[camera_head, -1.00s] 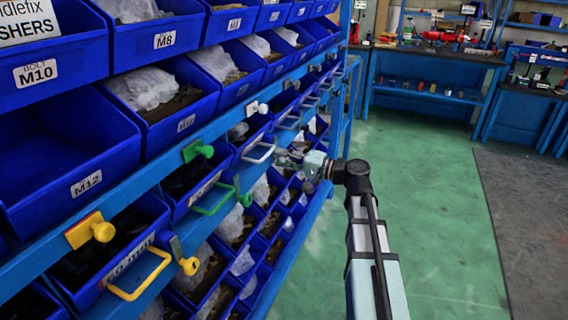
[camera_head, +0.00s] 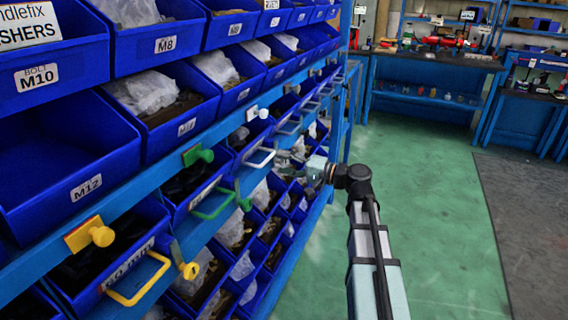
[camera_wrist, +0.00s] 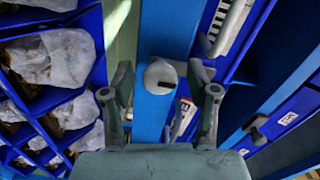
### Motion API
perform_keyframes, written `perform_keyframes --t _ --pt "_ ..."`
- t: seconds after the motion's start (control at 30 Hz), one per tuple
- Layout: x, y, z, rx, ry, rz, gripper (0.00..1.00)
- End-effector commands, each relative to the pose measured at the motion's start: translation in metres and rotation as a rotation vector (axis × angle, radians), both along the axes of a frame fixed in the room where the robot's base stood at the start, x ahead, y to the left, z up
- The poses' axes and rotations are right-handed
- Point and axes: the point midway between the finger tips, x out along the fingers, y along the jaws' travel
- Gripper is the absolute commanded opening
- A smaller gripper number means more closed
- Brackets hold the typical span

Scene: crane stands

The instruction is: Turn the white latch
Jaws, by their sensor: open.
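In the wrist view a white round knob (camera_wrist: 160,76), which looks like the white latch, sits on a blue beam (camera_wrist: 165,30). My open gripper (camera_wrist: 160,80) has one finger on each side of it, with visible gaps. In the head view my gripper (camera_head: 298,155) is beside the shelf rail, right of the white drawer handle (camera_head: 258,157). The latch cannot be made out there, near or behind the fingers. Another white knob (camera_head: 263,113) is on the rail above the handle.
A green knob (camera_head: 205,155) and green handle (camera_head: 213,203) are nearer, then a yellow knob (camera_head: 101,235) and yellow handle (camera_head: 137,281). Blue bins (camera_head: 65,150) fill the rack at left. Green floor (camera_head: 430,220) is open at right.

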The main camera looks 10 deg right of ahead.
Motion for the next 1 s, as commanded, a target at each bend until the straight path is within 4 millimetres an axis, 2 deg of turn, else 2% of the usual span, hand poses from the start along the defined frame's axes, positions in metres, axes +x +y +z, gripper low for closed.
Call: perform_keyframes --t 0.17,0.6,0.8,1.0 --pt "-0.014 -0.018 0.000 0.001 0.000 -0.003 0.59" --pt "-0.060 -0.081 0.000 0.000 0.000 -0.002 0.59" --pt "-0.068 -0.092 0.000 0.001 -0.001 0.000 0.59" --pt "-0.069 -0.093 0.000 0.001 0.000 0.001 0.59"
